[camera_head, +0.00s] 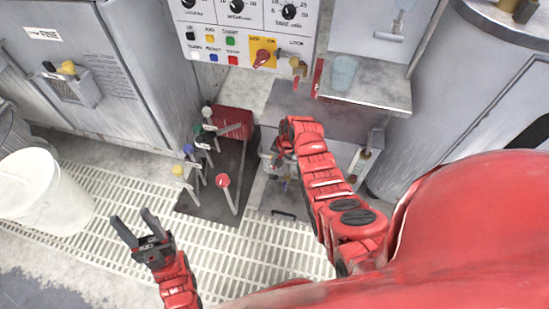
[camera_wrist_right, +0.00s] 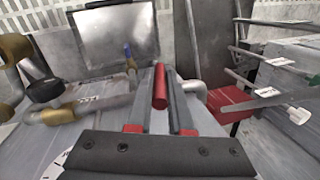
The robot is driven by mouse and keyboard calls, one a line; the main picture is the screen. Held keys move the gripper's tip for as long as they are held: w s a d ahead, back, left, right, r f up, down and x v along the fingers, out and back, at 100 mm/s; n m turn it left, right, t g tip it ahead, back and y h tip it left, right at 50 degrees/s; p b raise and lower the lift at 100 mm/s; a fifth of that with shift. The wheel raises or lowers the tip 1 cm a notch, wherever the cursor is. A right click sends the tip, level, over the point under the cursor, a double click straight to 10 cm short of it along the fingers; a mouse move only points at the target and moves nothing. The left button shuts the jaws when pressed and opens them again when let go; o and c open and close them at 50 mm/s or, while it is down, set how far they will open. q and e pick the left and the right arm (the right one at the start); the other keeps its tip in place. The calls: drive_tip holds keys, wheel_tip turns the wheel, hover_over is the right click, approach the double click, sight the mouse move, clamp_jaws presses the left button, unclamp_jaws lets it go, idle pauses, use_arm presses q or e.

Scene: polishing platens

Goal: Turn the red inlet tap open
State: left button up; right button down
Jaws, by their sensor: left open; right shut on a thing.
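In the right wrist view a red tap handle (camera_wrist_right: 160,88) stands between the two fingers of my right gripper (camera_wrist_right: 160,82), which is shut on it. Grey pipework (camera_wrist_right: 110,103) runs around it. In the head view my right arm reaches down to the pipework below the panel, and its wrist hides most of the tap and the fingertips. I cannot read how far the tap is turned. My left gripper (camera_head: 134,221) is open and empty above the floor grating at lower left, well away from the tap.
Several colour-knobbed levers (camera_head: 222,180) stand left of my right gripper. A control panel (camera_head: 245,35) and a shelf with a translucent cup (camera_head: 343,73) are above. A white bucket (camera_head: 42,195) stands at left. The floor grating (camera_head: 115,225) is clear around my left gripper.

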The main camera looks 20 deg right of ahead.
drive_tip(key=shift+s+d+f+t+y+b, duration=0.3)
drive_tip(key=shift+d+t+y+b, duration=0.3)
drive_tip(key=shift+y, duration=0.3)
drive_tip(key=shift+s+d+f+t+y+b, duration=0.2)
drive_tip(key=shift+s+d+t+y+b, duration=0.15)
drive_tip(key=shift+t+y+b, duration=0.45)
drive_tip(key=c, duration=0.8)
unclamp_jaws()
drive_tip(key=shift+c, duration=0.2)
drive_tip(key=shift+r, duration=0.1)
drive_tip(key=p+v, duration=0.3)
drive_tip(key=v, duration=0.9)
